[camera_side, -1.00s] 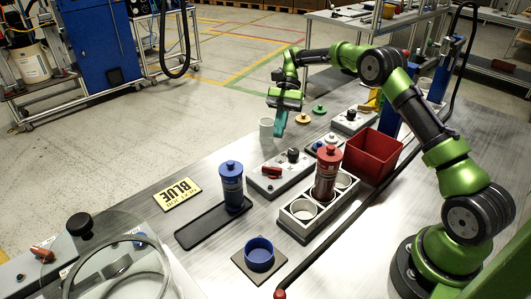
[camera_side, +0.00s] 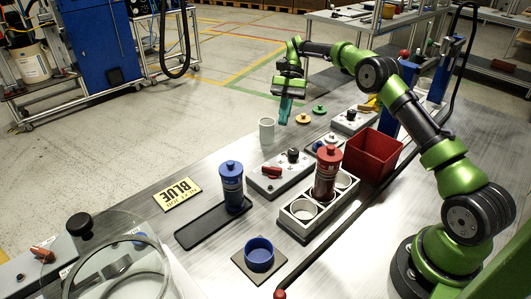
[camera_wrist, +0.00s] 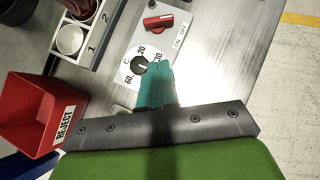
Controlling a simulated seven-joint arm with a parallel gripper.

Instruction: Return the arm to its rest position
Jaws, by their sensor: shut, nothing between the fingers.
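My gripper (camera_side: 284,118) hangs above the far part of the metal table in the side view, its teal fingers pointing down. The fingers are together with nothing between them. In the wrist view the gripper (camera_wrist: 158,68) covers part of a control panel with a black dial (camera_wrist: 139,65) and a red switch (camera_wrist: 158,22). The green arm reaches over the table from its base at the right.
A blue drum (camera_side: 231,186) stands on a black tray (camera_side: 205,232). A red drum (camera_side: 326,175) stands in a rack with white cups (camera_side: 302,211).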

